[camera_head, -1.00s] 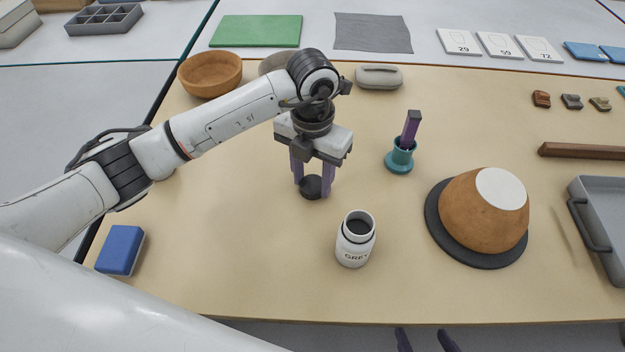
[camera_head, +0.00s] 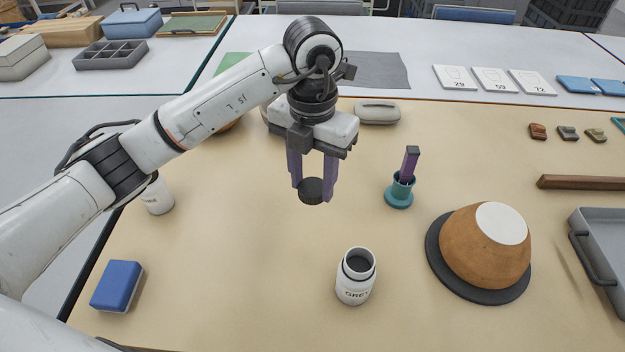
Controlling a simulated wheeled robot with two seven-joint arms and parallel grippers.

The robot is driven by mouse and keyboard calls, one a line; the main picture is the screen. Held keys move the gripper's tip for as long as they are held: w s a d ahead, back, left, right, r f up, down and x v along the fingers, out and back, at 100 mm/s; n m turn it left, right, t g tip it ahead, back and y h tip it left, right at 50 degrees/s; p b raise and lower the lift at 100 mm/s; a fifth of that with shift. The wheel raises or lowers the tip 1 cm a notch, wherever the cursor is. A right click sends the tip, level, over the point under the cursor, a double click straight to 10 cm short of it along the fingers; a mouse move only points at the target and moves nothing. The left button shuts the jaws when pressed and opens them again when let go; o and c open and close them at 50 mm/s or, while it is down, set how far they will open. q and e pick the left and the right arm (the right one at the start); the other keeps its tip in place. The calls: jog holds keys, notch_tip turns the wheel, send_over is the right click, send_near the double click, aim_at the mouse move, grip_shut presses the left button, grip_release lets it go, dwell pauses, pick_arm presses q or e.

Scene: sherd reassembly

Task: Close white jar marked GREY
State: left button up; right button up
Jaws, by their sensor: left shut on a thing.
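The white jar marked GREY (camera_head: 355,283) stands upright and open on the table, with a dark inside showing at its mouth. My left gripper (camera_head: 314,188) is shut on a round black lid (camera_head: 312,192) and holds it above the table, behind and a little left of the jar. The lid is apart from the jar. My right gripper is out of view.
A second white jar (camera_head: 158,197) stands at the left, partly behind my arm. A blue block (camera_head: 117,286) lies front left. A teal holder (camera_head: 399,194) and an upturned brown bowl (camera_head: 470,258) on a dark disc stand to the right. Bare table surrounds the GREY jar.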

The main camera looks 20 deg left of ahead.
pick_arm(q)
jog(key=m, duration=0.3)
jog(key=s+a+m, duration=0.1)
jog(key=shift+r+m, duration=0.2)
jog(key=shift+m, duration=0.1)
jog(key=s+a+m, duration=0.2)
jog(key=s+m, duration=0.3)
jog(key=m, duration=0.9)
jog(key=s+a+r+m, duration=0.1)
jog(key=s+a+m, duration=0.2)
jog(key=m, duration=1.2)
jog(key=shift+s+a, duration=0.25)
jog(key=shift+s, duration=0.7)
